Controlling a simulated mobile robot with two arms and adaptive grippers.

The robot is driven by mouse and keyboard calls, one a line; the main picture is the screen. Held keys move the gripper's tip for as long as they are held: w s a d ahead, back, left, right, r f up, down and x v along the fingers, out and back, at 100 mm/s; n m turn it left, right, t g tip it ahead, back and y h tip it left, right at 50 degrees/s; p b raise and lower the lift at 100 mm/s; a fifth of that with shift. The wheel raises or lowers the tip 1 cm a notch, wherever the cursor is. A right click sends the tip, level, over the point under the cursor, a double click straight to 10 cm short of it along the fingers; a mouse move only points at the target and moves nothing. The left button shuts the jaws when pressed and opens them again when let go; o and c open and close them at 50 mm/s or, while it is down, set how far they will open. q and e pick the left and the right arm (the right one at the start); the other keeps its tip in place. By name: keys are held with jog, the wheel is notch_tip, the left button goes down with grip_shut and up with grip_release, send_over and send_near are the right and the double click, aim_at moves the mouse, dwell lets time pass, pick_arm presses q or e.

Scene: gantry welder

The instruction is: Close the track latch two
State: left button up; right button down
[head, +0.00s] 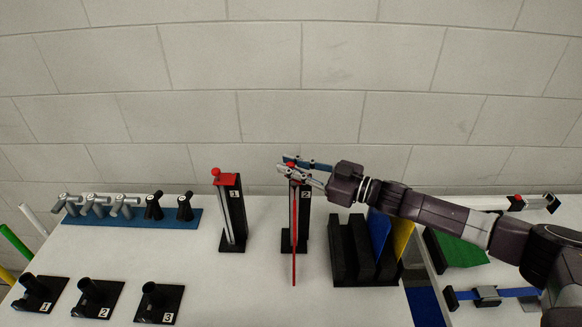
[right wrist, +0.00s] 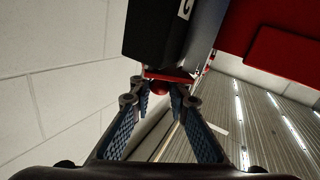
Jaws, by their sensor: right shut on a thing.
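Track latch two is a black upright block (head: 302,222) with a "2" label, standing near the back of the white table. A long thin red bar (head: 294,255) shows in front of it, reaching down toward the table. My right gripper (head: 292,168) is at the top of this latch and partly hides it. In the right wrist view the latch's red knob (right wrist: 159,88) sits between my finger tips (right wrist: 158,100), under a red plate (right wrist: 172,76) on the black block. The gripper is shut on the knob. My left gripper is not in view.
Track latch one (head: 232,215), with a red top and knob, stands to the left. A black slotted rack (head: 350,250) with blue and yellow plates is close on the right. A blue strip (head: 135,218) with several handles and numbered black stands (head: 98,298) are on the left.

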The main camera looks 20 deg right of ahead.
jog(key=shift+n+g+y+b, duration=0.45)
jog(key=shift+n+g+y, duration=0.25)
jog(key=shift+g, duration=0.1)
jog(key=n+g+y+b, duration=0.1)
jog(key=g+b, duration=0.1)
jog(key=s+n+g+y+b, duration=0.1)
jog(key=n+g+b, duration=0.1)
jog(key=b, duration=0.1)
jog(key=s+n+g+y+b, duration=0.1)
jog(key=n+g+b, duration=0.1)
jog(key=g, duration=0.1)
jog(key=shift+a+f+b, duration=0.1)
jog(key=shift+f+b, duration=0.05)
jog(key=shift+b, duration=0.15)
jog(key=shift+s+r+n+g+b, duration=0.2)
jog(key=shift+n+g+b, duration=0.15)
jog(key=shift+g+b, duration=0.3)
jog(key=shift+s+r+n+g+b, duration=0.15)
jog(key=shift+n+g+b, duration=0.2)
jog(key=shift+g+b, duration=0.25)
jog(key=shift+f, duration=0.1)
jog(key=c, duration=1.8)
grip_release()
jog(key=shift+d, duration=0.35)
jog(key=shift+s+d, duration=0.15)
jog(key=shift+d, duration=1.55)
jog(key=shift+s+d, duration=0.15)
jog(key=shift+d, duration=1.55)
